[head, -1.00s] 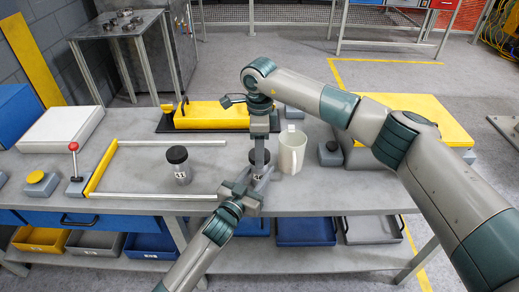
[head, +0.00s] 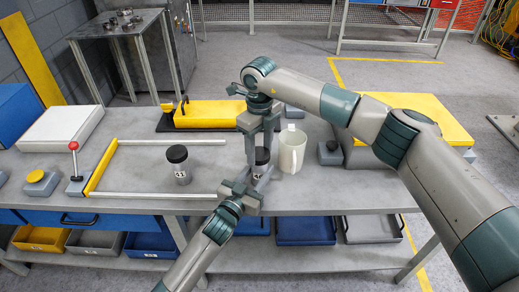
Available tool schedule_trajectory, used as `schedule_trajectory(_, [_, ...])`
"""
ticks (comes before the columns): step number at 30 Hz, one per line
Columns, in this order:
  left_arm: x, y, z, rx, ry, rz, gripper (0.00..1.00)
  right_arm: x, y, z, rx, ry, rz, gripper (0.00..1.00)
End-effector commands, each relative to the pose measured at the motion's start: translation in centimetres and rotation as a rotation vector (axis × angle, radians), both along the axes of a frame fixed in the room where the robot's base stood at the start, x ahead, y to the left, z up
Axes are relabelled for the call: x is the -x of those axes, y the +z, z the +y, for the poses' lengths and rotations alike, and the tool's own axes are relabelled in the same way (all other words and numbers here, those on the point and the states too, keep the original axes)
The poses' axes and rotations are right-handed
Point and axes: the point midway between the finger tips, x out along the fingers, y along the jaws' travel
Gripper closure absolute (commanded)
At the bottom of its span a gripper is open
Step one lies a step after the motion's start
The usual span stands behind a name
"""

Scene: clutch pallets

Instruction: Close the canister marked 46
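A small clear canister with a black lid (head: 262,156) stands upright near the front of the bench. Its label is partly hidden; a 4 seems to show. My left gripper (head: 257,180) reaches in from the front and appears shut on the canister's lower body. My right gripper (head: 260,153) points straight down from above, one finger on each side of the black lid, and appears shut on it. The fingers hide part of the lid, and its exact seating cannot be seen. A second canister (head: 180,166) with a black lid stands apart to the left, its number hard to read.
A yellow-ended frame with metal rails (head: 150,195) surrounds the second canister. A yellow box (head: 212,113) lies behind, and a red-knobbed lever (head: 74,160) stands left. Bins sit below the bench.

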Motion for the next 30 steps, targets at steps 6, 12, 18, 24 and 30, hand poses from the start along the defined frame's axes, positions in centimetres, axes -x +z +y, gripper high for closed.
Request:
schedule_trajectory(6, [0.0,0.0,0.0,0.0,0.0,0.0,1.0,0.0,0.0,0.0,0.0,0.002,0.0,0.29])
schedule_trajectory(12, [0.0,0.0,0.0,0.0,0.0,0.0,1.0,0.0,0.1,0.0,0.0,0.003,0.0,0.29])
schedule_trajectory(18, [0.0,0.0,0.0,0.0,0.0,0.0,1.0,0.0,1.0,0.0,0.0,0.003,-0.001,0.29])
schedule_trajectory(24, [0.0,0.0,0.0,0.0,0.0,0.0,1.0,-0.1,3.6,0.0,-0.001,0.003,-0.002,0.29])
schedule_trajectory(30, [0.0,0.0,0.0,0.0,0.0,0.0,1.0,-0.1,7.2,0.0,0.0,0.003,-0.004,0.29])
